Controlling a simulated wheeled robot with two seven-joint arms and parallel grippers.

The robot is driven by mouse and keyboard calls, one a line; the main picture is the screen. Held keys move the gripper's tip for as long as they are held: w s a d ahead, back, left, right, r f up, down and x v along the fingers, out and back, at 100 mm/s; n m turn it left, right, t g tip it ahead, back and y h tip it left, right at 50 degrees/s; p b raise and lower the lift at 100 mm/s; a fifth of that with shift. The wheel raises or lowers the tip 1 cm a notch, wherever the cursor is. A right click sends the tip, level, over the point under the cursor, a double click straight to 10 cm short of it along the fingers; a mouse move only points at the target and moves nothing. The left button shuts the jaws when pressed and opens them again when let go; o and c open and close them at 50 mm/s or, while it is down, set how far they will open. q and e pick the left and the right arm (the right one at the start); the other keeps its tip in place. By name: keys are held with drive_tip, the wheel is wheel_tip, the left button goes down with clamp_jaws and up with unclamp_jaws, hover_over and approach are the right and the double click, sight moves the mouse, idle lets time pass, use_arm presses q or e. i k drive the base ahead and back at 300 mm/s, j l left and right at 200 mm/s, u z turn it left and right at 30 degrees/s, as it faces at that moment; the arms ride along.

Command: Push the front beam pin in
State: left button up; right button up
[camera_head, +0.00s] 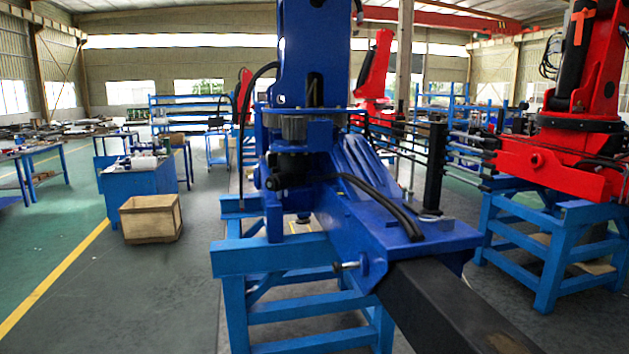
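The front beam pin (347,265) is a small grey metal pin with a dark knob at its outer end. It sticks out to the left from the side of the blue beam housing (375,238), near the housing's open end. Part of its shaft shows outside the housing; how deep the rest sits is hidden. A dark square beam (450,312) comes out of the housing toward the lower right. Neither of my grippers is in view.
A light-blue stand (285,258) carries the blue crane (312,100). A red crane (565,150) on a blue stand (552,240) is at the right. A wooden crate (150,219) sits on the floor at left.

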sight(338, 267)
drive_tip(key=i+j+z, duration=0.2)
drive_tip(key=i+j, duration=0.2)
drive_tip(key=i+j+z, duration=0.2)
drive_tip(key=i+j, duration=0.25)
drive_tip(key=i+j+z, duration=0.15)
drive_tip(key=i+j, duration=0.3)
drive_tip(key=i+j+z, duration=0.2)
drive_tip(key=i+j, duration=0.2)
drive_tip(key=j, duration=0.25)
drive_tip(key=i+l+z, duration=0.1)
drive_tip(key=i, duration=0.2)
